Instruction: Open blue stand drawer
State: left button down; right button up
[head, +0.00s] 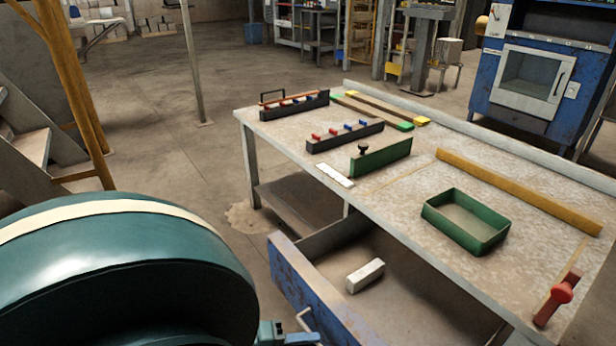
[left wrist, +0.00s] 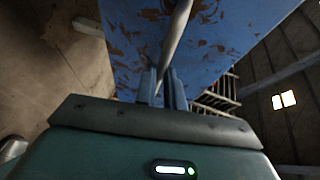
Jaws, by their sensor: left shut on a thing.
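The blue stand drawer (head: 296,283) is pulled out from under the worktable, at the bottom middle of the head view. Its inside shows, with a white block (head: 365,276) lying in it. A pale bar handle (head: 304,319) is on its scuffed blue front. My left gripper (head: 285,338) is at the handle, partly cut off by the bottom edge. In the left wrist view, the fingers (left wrist: 162,88) are shut on the handle (left wrist: 177,38), in front of the blue drawer front (left wrist: 225,35). My right gripper is not in view.
The worktable (head: 400,205) above the drawer holds a green tray (head: 466,221), a green block with a black knob (head: 381,157), dark racks with coloured pieces (head: 345,136) and a red-handled tool (head: 559,297).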

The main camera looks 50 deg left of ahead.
pick_arm(q)
jog(key=c, duration=1.5)
grip_release()
jog(key=p+v, duration=0.2)
jog(key=v, duration=1.1)
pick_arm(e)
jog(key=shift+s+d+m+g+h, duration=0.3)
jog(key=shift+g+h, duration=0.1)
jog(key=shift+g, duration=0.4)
